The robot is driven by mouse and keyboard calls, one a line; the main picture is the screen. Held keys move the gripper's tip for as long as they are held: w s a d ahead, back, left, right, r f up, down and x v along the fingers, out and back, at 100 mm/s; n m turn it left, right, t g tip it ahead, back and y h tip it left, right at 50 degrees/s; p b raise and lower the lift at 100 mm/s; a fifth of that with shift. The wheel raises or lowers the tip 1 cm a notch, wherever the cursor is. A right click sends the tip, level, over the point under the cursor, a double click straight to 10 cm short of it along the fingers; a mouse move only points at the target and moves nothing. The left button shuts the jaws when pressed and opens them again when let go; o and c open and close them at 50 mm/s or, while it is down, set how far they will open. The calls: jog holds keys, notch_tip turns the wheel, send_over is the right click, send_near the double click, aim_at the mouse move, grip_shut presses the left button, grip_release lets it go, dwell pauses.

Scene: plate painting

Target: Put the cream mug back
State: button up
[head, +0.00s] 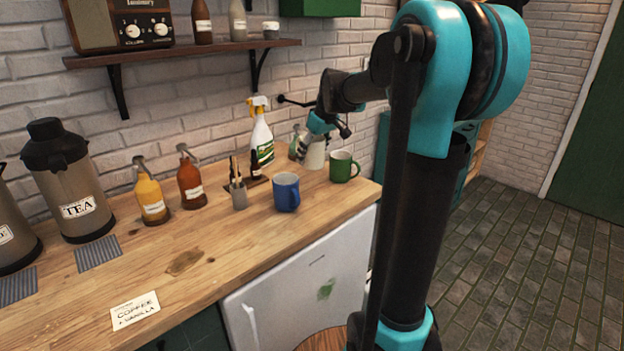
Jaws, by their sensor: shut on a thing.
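The cream mug (315,154) is at the back right of the wooden counter, between the spray bottle and the green mug. My gripper (318,138) reaches down to it from above and is shut on it, covering its upper part. The mug looks upright. I cannot tell whether its base touches the counter. A green mug (341,167) stands close on its right. A blue mug (286,192) stands nearer, in front and to the left.
A spray bottle (261,133) and a small bottle (294,142) stand just left of the cream mug. A cup of sticks (238,193), syrup bottles (191,178) and a tea flask (69,188) stand further left. The counter's middle front is mostly clear.

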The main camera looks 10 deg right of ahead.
aim_at(321, 151)
notch_tip(321, 151, down, 9)
jog(key=shift+r, duration=0.1)
dwell(0.4)
jog(key=o, duration=1.7)
jog(key=v, duration=1.2)
